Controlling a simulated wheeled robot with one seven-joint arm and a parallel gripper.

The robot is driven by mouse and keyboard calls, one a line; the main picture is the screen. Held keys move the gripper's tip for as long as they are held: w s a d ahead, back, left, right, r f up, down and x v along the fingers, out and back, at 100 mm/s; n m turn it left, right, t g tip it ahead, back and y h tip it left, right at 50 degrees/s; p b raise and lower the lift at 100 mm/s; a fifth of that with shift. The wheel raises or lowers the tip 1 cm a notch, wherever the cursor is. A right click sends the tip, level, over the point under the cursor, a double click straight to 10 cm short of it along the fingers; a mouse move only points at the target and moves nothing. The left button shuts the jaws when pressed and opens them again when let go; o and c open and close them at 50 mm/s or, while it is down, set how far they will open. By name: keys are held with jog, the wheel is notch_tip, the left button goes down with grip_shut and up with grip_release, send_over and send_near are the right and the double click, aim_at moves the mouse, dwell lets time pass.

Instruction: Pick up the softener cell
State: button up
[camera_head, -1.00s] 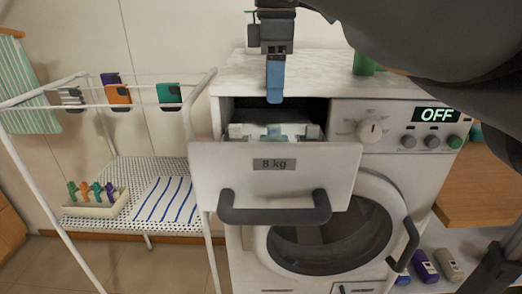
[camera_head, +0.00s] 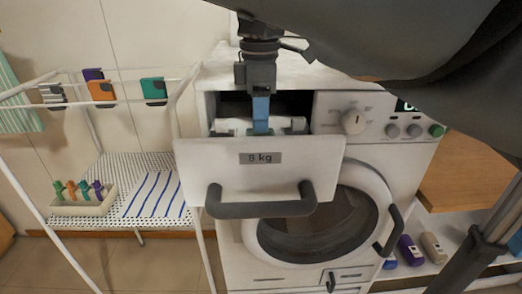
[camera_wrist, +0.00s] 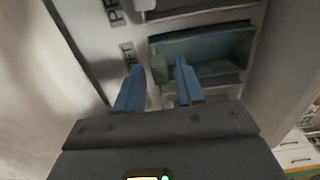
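The washer drawer (camera_head: 260,178) is pulled out, with its grey handle at the front. In the wrist view, a blue-green softener cell (camera_wrist: 205,48) sits in the drawer beside a partly covered label ending in "FT".
The washer (camera_head: 250,255) has a round door below the drawer and a dial (camera_head: 353,122) to the right. A drying rack (camera_head: 120,168) stands at the left with a tray of clothespins (camera_head: 85,203). Bottles (camera_head: 410,250) stand low at the right.

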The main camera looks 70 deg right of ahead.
grip_shut()
dwell(0.4)
